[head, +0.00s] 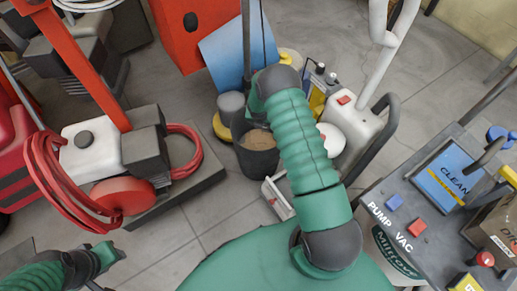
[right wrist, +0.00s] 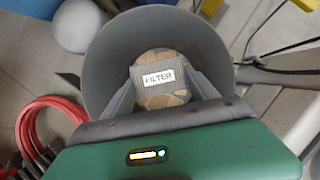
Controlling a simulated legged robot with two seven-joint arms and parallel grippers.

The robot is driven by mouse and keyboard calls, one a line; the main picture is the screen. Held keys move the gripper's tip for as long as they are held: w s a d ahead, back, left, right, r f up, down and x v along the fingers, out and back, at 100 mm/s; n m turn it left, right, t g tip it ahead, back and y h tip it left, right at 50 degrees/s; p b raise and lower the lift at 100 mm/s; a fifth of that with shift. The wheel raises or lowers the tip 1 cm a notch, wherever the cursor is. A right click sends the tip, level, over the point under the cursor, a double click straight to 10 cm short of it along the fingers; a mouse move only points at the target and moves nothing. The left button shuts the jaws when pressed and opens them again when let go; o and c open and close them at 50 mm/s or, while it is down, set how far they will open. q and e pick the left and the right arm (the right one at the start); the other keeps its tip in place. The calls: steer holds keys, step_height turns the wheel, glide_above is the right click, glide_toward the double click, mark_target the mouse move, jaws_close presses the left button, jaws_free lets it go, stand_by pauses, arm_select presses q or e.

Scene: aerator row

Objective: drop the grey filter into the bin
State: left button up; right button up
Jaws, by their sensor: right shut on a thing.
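The grey filter (right wrist: 153,73), ribbed with a white FILTER label, is between the two fingers of my right gripper (right wrist: 160,88) in the right wrist view. The gripper is shut on it. Behind it is the round mouth of the dark grey bin (right wrist: 107,55), with brown, patchy contents at the bottom. In the head view the bin (head: 256,163) stands on the floor just beyond my right forearm; the filter and right fingertips are hidden there. My left gripper (head: 112,256) is at the lower left, apart from the bin; its finger opening is unclear.
A cart with a coiled red hose (head: 190,152) stands left of the bin. A white machine (head: 350,120) with a black handle is to the right. A grey PUMP VAC panel (head: 420,215) fills the lower right. Open tiled floor lies at front left.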

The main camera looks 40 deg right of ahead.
steer(key=o, duration=1.4)
steer(key=p+v, duration=0.6)
steer(key=v, duration=1)
steer(key=shift+s+a+r+p, duration=0.1)
steer(key=shift+a+r+p, duration=0.15)
steer(key=shift+r+p, duration=0.15)
